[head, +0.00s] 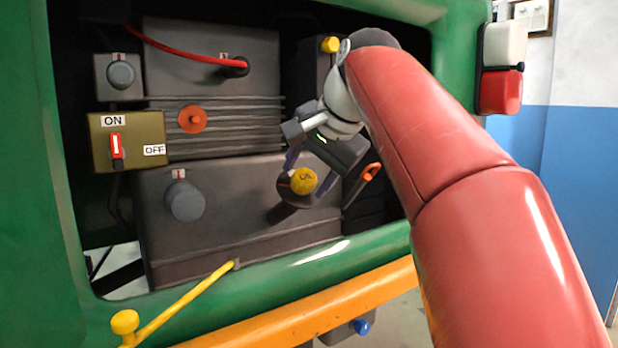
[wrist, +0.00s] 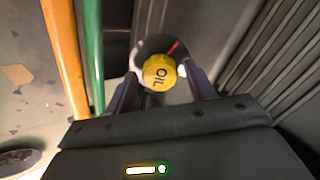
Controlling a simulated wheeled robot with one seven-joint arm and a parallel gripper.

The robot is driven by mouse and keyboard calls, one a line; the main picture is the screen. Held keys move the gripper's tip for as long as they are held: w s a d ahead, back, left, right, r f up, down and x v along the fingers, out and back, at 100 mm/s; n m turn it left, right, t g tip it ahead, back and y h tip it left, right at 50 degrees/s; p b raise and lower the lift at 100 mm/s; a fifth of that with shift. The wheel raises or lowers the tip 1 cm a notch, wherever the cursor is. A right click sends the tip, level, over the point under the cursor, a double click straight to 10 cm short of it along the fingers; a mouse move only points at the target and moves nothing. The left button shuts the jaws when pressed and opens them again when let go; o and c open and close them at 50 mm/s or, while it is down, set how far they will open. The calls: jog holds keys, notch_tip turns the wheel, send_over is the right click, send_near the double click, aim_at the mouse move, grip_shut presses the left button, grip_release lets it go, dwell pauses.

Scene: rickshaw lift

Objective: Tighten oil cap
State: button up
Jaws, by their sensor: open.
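The yellow oil cap (head: 304,181) sits on a dark filler neck at the lower right of the engine. A red mark shows beside the cap on the neck. In the wrist view the cap (wrist: 160,72), lettered OIL, lies between the tips of my gripper (wrist: 160,85). In the head view my gripper (head: 325,172) reaches in from the upper right with its fingers spread around the cap's area. The fingers are open, one on each side of the cap. I cannot tell whether either finger touches it.
An ON/OFF switch box (head: 128,141), an orange-red knob (head: 192,119) and a grey knob (head: 185,201) are left of the cap. A yellow-knobbed lever (head: 180,306) crosses the green frame (head: 300,262) below. A yellow cap (head: 331,45) is above.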

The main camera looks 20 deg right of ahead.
jog(key=shift+n+p, duration=0.3)
jog(key=shift+n, duration=0.6)
jog(key=n, duration=0.3)
jog(key=n+p, duration=0.1)
jog(key=n, duration=0.6)
jog(key=shift+n, duration=0.4)
jog(key=c, duration=0.8)
